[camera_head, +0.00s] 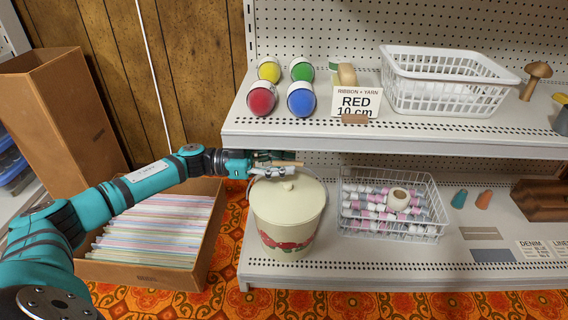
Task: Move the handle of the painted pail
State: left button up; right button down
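The painted pail (288,218) is cream with red flowers low on its side. It stands on the lower shelf with its lid on, and a round knob (288,185) is on the lid. A thin wire and a tan, rod-like grip (290,163) above the lid look like the pail's handle. My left gripper (272,165) reaches in from the left over the back of the lid, right at the tan grip. The fingers are small and partly overlap the grip, so I cannot tell whether they are closed on it. My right gripper is not in view.
A white wire basket (392,228) of spools stands right of the pail. A cardboard box (150,275) of patterns sits on the floor at left, under my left arm. Colored balls are on the upper shelf.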

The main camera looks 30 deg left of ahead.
pick_arm(q)
grip_shut()
